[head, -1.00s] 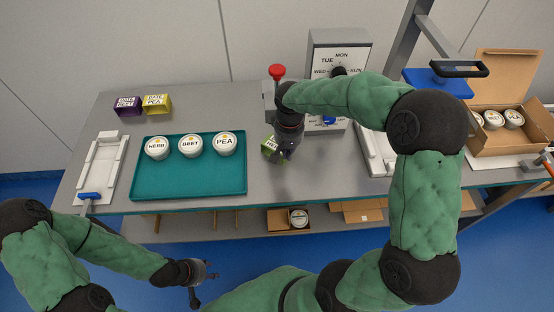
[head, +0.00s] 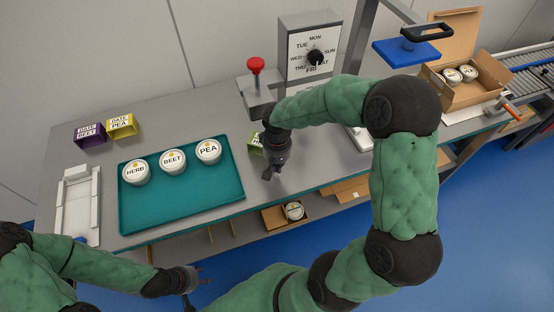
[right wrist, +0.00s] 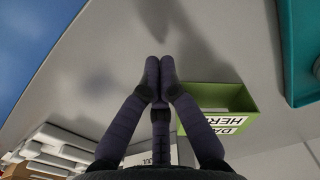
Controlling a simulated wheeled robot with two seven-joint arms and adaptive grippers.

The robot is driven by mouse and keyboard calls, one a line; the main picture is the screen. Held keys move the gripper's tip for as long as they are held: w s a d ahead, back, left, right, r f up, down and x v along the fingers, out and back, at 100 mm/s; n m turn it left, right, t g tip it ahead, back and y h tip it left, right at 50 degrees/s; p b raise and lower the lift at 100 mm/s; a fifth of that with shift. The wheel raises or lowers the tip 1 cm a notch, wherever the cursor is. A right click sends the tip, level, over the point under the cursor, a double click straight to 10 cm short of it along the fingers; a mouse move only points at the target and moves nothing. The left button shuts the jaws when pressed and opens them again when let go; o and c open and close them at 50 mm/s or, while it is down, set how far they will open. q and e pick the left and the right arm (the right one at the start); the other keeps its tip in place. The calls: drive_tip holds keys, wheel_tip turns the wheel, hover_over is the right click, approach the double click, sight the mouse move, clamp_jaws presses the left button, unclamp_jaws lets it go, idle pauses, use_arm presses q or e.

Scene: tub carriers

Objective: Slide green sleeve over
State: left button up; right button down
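The green sleeve (head: 256,143), labelled HERB in the right wrist view (right wrist: 222,112), lies on the bench right of the teal tray, partly hidden by my right arm in the head view. My right gripper (head: 270,176) is beside it, toward the bench's front edge. In the right wrist view its fingertips (right wrist: 160,68) meet with nothing between them, and the sleeve is apart to their right. White tubs with HERB (head: 136,172), BEET (head: 173,161) and PEA (head: 208,151) lids stand on the teal tray (head: 222,190). My left gripper (head: 197,287) is open and empty in front of the bench.
A purple BEET sleeve (head: 90,135) and a yellow PEA sleeve (head: 121,125) stand at the back left. A white fixture (head: 80,205) is at the left. A red-knobbed device (head: 256,85) and a day dial (head: 311,50) stand behind my right arm. A cardboard box (head: 470,85) holds tubs at right.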

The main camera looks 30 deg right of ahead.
wheel_tip(320, 180, down, 2)
drive_tip(key=shift+f, duration=0.1)
drive_tip(key=w, duration=0.1)
drive_tip(key=w+d, duration=0.1)
drive_tip(key=w, duration=0.1)
drive_tip(key=shift+b, duration=0.4)
drive_tip(key=shift+w+d, duration=0.15)
drive_tip(key=shift+w, duration=0.25)
drive_tip(key=shift+w, duration=0.1)
drive_tip(key=shift+w+d, duration=0.2)
drive_tip(key=shift+w, duration=0.3)
drive_tip(key=shift+w+d, duration=0.15)
drive_tip(key=shift+w, duration=0.35)
